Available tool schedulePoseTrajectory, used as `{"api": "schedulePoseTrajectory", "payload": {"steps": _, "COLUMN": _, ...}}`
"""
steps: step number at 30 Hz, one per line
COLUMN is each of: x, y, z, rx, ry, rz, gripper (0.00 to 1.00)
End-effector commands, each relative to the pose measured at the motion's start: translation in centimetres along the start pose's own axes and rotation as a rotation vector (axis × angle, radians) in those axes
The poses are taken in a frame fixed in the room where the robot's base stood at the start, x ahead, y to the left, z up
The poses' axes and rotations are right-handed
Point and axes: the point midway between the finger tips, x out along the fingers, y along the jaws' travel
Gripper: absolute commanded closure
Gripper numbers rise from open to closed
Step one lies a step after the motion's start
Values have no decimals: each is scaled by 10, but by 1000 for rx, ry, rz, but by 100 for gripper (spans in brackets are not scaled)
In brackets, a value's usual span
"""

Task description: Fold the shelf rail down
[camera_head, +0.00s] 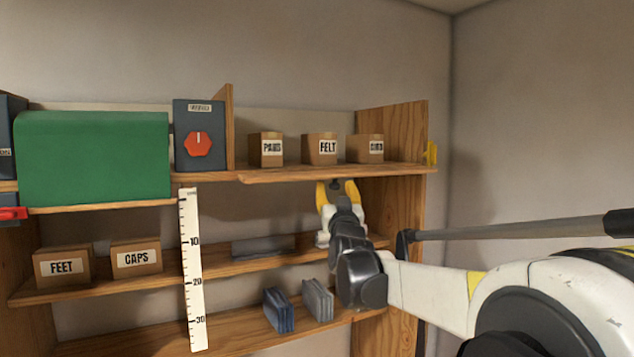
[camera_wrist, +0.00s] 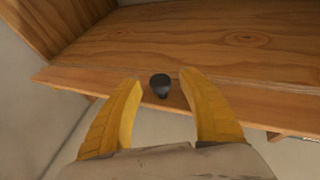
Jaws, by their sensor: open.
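A wooden strip, which looks like the shelf rail (camera_head: 290,175), runs along the front edge of the upper right shelf. It also shows in the wrist view as a wooden edge band (camera_wrist: 85,82). My gripper (camera_head: 337,183) is just below this edge with its yellow fingers pointing up. In the wrist view my gripper (camera_wrist: 160,80) is open, with a small dark knob (camera_wrist: 160,85) at the wood's edge, between the fingertips and apart from both. Whether the knob is fixed to the rail I cannot tell.
Boxes marked FELT (camera_head: 320,149) and PADS (camera_head: 266,149) stand above the rail, with a third box (camera_head: 369,148) to their right. A ruler (camera_head: 192,270) hangs left of my arm. Grey (camera_head: 317,300) and blue (camera_head: 278,310) items stand on the lower shelf.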

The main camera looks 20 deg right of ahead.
Motion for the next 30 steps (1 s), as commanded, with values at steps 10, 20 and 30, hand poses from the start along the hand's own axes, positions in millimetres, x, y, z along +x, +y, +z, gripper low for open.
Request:
{"api": "schedulePoseTrajectory", "payload": {"steps": 10, "x": 9, "y": 0, "z": 1, "rx": 0, "ry": 0, "rz": 0, "gripper": 52}}
{"api": "schedulePoseTrajectory", "payload": {"steps": 20, "x": 9, "y": 0, "z": 0, "rx": 0, "ry": -1, "rz": 0, "gripper": 100}}
{"api": "schedulePoseTrajectory", "payload": {"steps": 30, "x": 9, "y": 4, "z": -17, "rx": -91, "ry": -244, "rz": -33, "gripper": 100}}
